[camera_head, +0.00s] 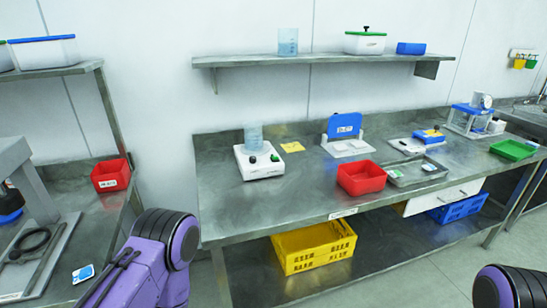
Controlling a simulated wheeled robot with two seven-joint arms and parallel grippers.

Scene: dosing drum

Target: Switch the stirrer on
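The stirrer (260,172) is a white square unit at the left end of the steel bench (225,205), in the head view. A clear bluish beaker (253,137) stands on top of it. Purple links of my arms show at the lower left and the lower right corner. Neither of my grippers is in view, and nothing of mine touches the stirrer.
A shelf (310,59) hangs above. The bench front before the stirrer is clear. A yellow crate (313,248) sits below.

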